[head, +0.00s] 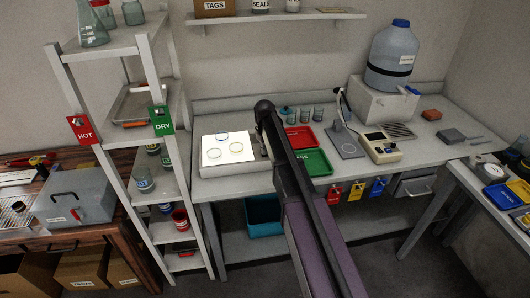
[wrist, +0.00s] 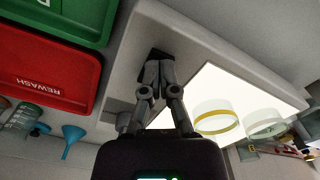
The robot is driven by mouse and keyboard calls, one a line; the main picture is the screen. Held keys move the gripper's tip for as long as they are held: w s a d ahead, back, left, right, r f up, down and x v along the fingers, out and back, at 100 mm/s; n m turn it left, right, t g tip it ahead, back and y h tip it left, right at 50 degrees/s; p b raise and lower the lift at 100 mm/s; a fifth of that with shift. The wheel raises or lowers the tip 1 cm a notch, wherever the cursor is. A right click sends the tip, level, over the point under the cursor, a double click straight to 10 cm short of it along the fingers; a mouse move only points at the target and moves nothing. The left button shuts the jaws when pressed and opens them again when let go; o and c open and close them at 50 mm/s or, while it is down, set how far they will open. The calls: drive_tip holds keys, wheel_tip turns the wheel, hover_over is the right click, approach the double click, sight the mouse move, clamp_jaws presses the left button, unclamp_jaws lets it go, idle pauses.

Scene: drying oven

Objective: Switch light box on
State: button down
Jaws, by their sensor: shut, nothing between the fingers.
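The light box (head: 232,168) stands on the bench in the head view, left of my arm, and its top panel looks bright white. In the wrist view the light box (wrist: 205,45) has a grey frame around the bright panel (wrist: 245,90). A small dark part, possibly the switch (wrist: 151,57), sits on the frame, partly hidden by my fingertips. My gripper (wrist: 160,66) is shut and empty, its tips at or just above that part; contact cannot be told. In the head view my arm hides the gripper.
Shallow round dishes (head: 236,147) lie on the panel. A red tray (head: 300,138) and a green tray (head: 314,162) lie right of my arm. A white shelf rack (head: 150,70) stands close on the left. Glass jars (head: 305,113) stand behind the trays.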

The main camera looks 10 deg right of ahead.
drive_tip(key=shift+r+p, duration=3.2)
drive_tip(key=shift+r, duration=0.2)
drive_tip(key=s+m, duration=0.6)
drive_tip(key=s, duration=2.3)
drive_tip(key=shift+d, duration=0.2)
